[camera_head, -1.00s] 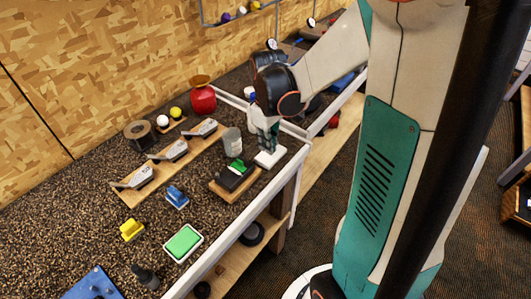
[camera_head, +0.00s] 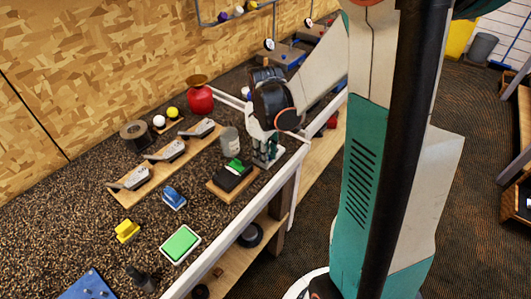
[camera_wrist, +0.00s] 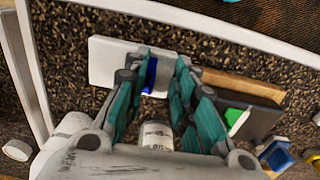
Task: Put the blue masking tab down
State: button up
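In the wrist view the blue masking tab (camera_wrist: 151,75) stands out against a flat white block (camera_wrist: 108,64). My gripper (camera_wrist: 164,62) has its teal fingers spread on either side of the tab. The tab lies close to the left finger, with a clear gap to the right finger; I cannot tell whether it touches the left one. In the head view my gripper (camera_head: 265,158) is low over the white block at the bench's right edge, and hides the tab and most of the block.
A wooden tray with a black and green block (camera_head: 234,175) stands just left of my gripper. A grey can (camera_head: 229,140) is close behind. A rack of club heads (camera_head: 165,158), a blue clip (camera_head: 173,197) and a green pad (camera_head: 180,243) are farther left. A white rail edges the bench.

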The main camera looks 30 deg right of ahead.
jog(key=shift+r, duration=0.15)
notch_tip(320, 180, up, 12)
jog(key=p, duration=0.3)
jog(key=shift+p, duration=0.4)
